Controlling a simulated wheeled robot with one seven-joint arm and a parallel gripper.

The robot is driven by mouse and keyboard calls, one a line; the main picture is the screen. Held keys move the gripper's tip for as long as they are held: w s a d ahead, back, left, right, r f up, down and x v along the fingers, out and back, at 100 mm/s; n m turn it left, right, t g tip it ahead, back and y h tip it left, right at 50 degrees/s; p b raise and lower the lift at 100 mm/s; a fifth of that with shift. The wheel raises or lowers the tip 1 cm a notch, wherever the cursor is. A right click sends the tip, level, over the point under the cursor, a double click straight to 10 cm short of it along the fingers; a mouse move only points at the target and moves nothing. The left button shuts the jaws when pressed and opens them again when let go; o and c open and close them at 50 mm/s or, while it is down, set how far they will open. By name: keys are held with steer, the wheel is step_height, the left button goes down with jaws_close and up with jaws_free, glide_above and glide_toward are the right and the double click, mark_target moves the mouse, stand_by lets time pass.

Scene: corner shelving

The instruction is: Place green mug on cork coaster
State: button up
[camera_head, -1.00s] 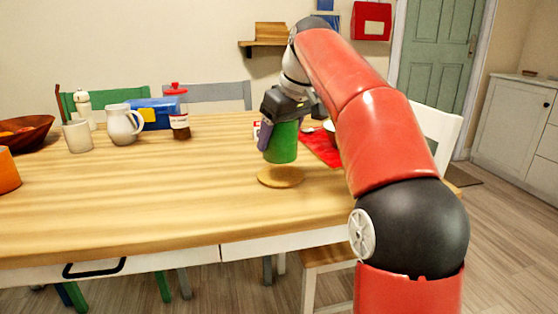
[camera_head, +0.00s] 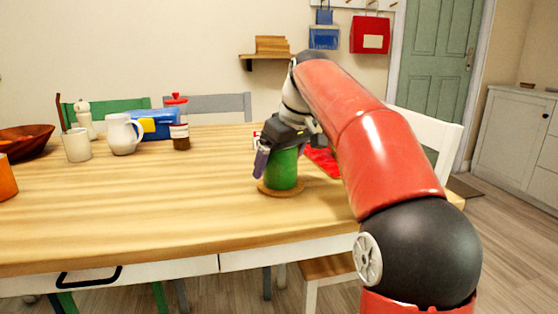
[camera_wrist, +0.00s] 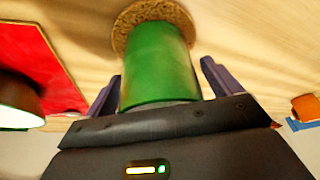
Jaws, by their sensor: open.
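The green mug (camera_head: 283,170) stands upright on the round cork coaster (camera_head: 264,190) near the table's right part. In the wrist view the mug (camera_wrist: 158,65) is between the fingers, and the coaster (camera_wrist: 150,12) shows under its base. My gripper (camera_head: 275,163) is at the mug's upper part. In the wrist view my gripper (camera_wrist: 158,82) is open, with a gap between each purple finger and the mug wall. The mug's handle is not visible.
A red mat (camera_head: 322,160) lies just right of the mug, partly behind my arm. A white jug (camera_head: 122,135), a cream cup (camera_head: 77,146) and a red-lidded jar (camera_head: 180,137) stand at the left back. The front middle of the table is clear.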

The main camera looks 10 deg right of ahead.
steer(key=shift+s+r, duration=0.1)
steer(key=shift+r, duration=0.4)
steer(key=p+v, duration=0.4)
steer(key=v, duration=0.7)
steer(key=shift+d+r, duration=0.1)
steer(key=shift+r, duration=0.05)
steer(key=s+a+f+m, duration=0.1)
steer(key=s+f, duration=0.1)
steer(key=s, duration=0.1)
steer(key=s+a+f+m+h, duration=0.1)
steer(key=s+f, duration=0.2)
steer(key=s, duration=0.1)
steer(key=s+a+f+m, duration=0.1)
steer(key=s+f, duration=0.2)
steer(key=s, duration=0.1)
steer(key=shift+a+t+h, duration=0.15)
steer(key=shift+t+h, duration=0.15)
steer(key=s+d+f+m+t, duration=0.1)
steer(key=s+f+m, duration=0.2)
steer(key=s+f, duration=1.1)
step_height(320, 180, down, 5)
steer(key=shift+s+r+h, duration=0.2)
steer(key=shift+r+h, duration=0.05)
steer(key=shift+h, duration=0.15)
